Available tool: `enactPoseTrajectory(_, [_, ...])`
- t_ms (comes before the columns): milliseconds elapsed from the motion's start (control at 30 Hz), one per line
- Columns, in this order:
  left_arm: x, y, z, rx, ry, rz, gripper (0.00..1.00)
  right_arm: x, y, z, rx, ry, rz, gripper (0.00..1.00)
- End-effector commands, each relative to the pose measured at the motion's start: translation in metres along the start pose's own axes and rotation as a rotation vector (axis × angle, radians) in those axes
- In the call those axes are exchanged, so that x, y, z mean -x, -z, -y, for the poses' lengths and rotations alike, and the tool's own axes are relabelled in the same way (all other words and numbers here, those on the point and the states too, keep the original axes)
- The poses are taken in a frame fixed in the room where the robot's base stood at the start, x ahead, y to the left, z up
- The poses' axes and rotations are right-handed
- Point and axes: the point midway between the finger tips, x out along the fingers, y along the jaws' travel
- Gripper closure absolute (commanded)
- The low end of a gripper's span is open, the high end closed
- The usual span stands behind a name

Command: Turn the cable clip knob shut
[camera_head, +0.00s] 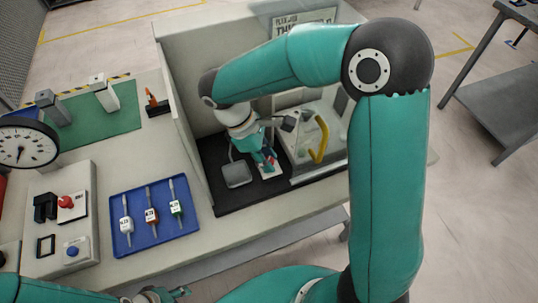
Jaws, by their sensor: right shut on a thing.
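My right arm reaches into a grey-walled bay on the bench. My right gripper (268,164) points down there and is shut at a small pale piece (270,174) on the dark mat. The cable clip knob is hidden behind its fingers, so I cannot make out its angle. My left gripper (165,295) shows only in part at the bottom edge, away from the bay. Whether its fingers are apart is unclear.
In the bay, a grey square pad (236,174) lies left of my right gripper, and a clear-sided box with a yellow handle (319,140) stands at its right. A blue tray (123,247) with several tools and a switch panel (88,200) are at left.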

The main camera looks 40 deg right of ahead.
Motion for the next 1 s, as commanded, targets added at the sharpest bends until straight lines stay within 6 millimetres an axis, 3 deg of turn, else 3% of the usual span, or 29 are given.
enactPoseTrajectory(133, [0.0024, 0.0, -0.0009, 0.0, 0.0, 0.0, 0.6, 0.0004, -0.0005, -0.0006, -0.142, 0.061, 0.001, 1.0])
enactPoseTrajectory(400, [0.0021, 0.0, -0.0008, 0.0, 0.0, 0.0, 0.6, 0.0002, -0.0005, -0.0004, -0.161, 0.067, 0.001, 1.0])
enactPoseTrajectory(433, [0.0021, 0.0, -0.0008, 0.0, 0.0, 0.0, 0.6, 0.0002, -0.0005, -0.0004, -0.161, 0.067, 0.001, 0.71])
enactPoseTrajectory(567, [0.0021, 0.0, -0.0008, 0.0, 0.0, 0.0, 0.6, 0.0001, -0.0006, -0.0005, -0.16, 0.066, 0.001, 0.49])
enactPoseTrajectory(1000, [0.0026, 0.0, -0.0009, 0.0, 0.0, 0.0, 0.6, 0.0069, 0.0, -0.0016, -0.159, 0.064, -0.002, 0.47])
